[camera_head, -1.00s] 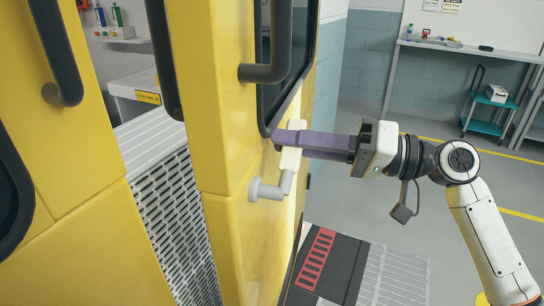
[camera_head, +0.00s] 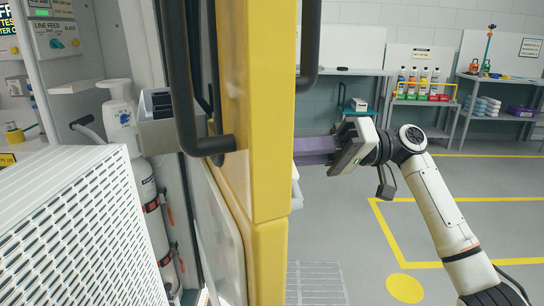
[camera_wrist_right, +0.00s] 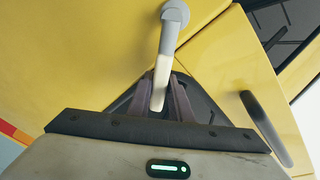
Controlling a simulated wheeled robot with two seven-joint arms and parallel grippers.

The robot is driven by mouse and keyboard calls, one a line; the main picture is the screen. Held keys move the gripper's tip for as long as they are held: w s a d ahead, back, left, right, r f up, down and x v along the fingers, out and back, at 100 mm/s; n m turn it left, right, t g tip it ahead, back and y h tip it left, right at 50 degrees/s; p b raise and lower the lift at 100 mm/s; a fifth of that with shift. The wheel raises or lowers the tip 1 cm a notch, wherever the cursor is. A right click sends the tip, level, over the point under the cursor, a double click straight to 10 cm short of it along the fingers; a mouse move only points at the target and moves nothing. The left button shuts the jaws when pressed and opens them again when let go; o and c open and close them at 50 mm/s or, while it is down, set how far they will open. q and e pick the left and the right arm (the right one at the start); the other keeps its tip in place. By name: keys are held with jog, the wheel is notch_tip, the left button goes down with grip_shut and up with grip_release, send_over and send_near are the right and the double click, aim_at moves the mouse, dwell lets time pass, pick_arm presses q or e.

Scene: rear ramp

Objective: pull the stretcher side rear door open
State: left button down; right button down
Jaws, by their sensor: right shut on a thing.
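The yellow rear door (camera_head: 266,130) stands nearly edge-on in the middle of the head view, swung open, with the vehicle interior to its left. My right gripper (camera_head: 300,151) reaches its outer face from the right; the door edge partly hides the purple fingertips and the handle there. In the right wrist view, the gripper (camera_wrist_right: 160,88) is shut on the pale door handle (camera_wrist_right: 161,64), whose grey round mount (camera_wrist_right: 174,14) meets the yellow panel. My left gripper is not in view.
Black grab bars (camera_head: 180,80) run along the door. Inside stand a white perforated box (camera_head: 85,235) and a white cylinder (camera_head: 148,205). Grey floor (camera_head: 350,225) with yellow lines is clear to the right. A shelf with bottles (camera_head: 425,100) stands at the back wall.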

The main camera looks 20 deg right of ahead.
jog(key=c, duration=1.7)
grip_release()
jog(key=d, duration=0.3)
jog(key=s+d, duration=0.1)
jog(key=d, duration=0.6)
jog(key=shift+s+d, duration=0.1)
jog(key=shift+s, duration=0.3)
jog(key=shift+f, duration=0.15)
